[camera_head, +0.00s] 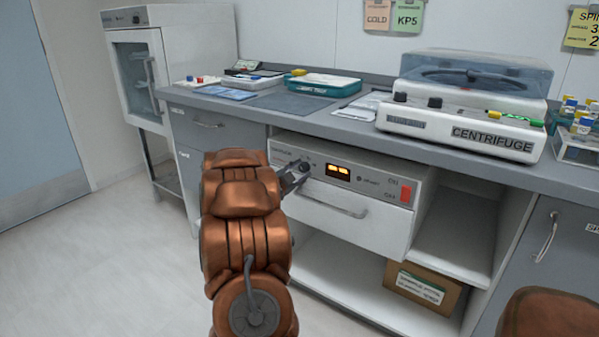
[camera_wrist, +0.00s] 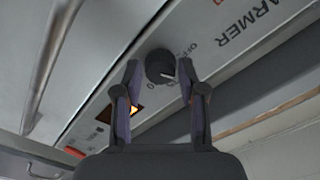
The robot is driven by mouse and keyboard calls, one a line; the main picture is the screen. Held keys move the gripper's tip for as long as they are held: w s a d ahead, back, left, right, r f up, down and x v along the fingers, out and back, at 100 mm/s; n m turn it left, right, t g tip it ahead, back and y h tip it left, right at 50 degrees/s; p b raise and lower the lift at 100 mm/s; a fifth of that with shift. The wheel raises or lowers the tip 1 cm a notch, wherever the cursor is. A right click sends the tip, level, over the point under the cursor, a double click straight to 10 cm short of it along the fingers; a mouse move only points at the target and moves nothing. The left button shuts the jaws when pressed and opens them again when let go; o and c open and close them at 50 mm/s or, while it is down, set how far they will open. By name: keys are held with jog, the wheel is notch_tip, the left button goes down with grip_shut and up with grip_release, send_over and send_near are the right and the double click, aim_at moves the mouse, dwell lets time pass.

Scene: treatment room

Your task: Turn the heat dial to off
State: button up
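The heat dial (camera_wrist: 160,64) is a round black knob with a light pointer mark on the grey front panel of the warmer (camera_head: 385,178). In the wrist view, my gripper (camera_wrist: 159,72) has one finger on each side of the dial, with small gaps. It looks open around the knob; contact cannot be made out. "OFF" lettering shows on the panel beside the dial, partly behind a finger. In the head view, my gripper (camera_head: 298,175) reaches the panel's left part, and the dial (camera_head: 304,166) shows at its tips. The pointer's exact setting is hard to read.
Right of the dial are a lit orange display (camera_head: 338,172) and a red switch (camera_head: 405,192). A drawer handle (camera_head: 335,206) sticks out below. The counter (camera_head: 340,124) overhangs above, with a centrifuge (camera_head: 460,120) on it. The floor at left is clear.

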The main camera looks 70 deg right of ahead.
grip_shut()
jog(key=shift+p, duration=0.55)
jog(key=n+p, duration=0.1)
jog(key=p, duration=0.2)
jog(key=shift+r+n, duration=0.3)
jog(key=shift+n, duration=0.1)
jog(key=n+p, duration=0.3)
jog(key=p, duration=0.3)
jog(key=n+p, duration=0.2)
jog(key=p, duration=0.1)
jog(key=n+p, duration=0.2)
jog(key=p, duration=0.1)
jog(key=shift+f, duration=0.2)
jog(key=shift+p, duration=0.3)
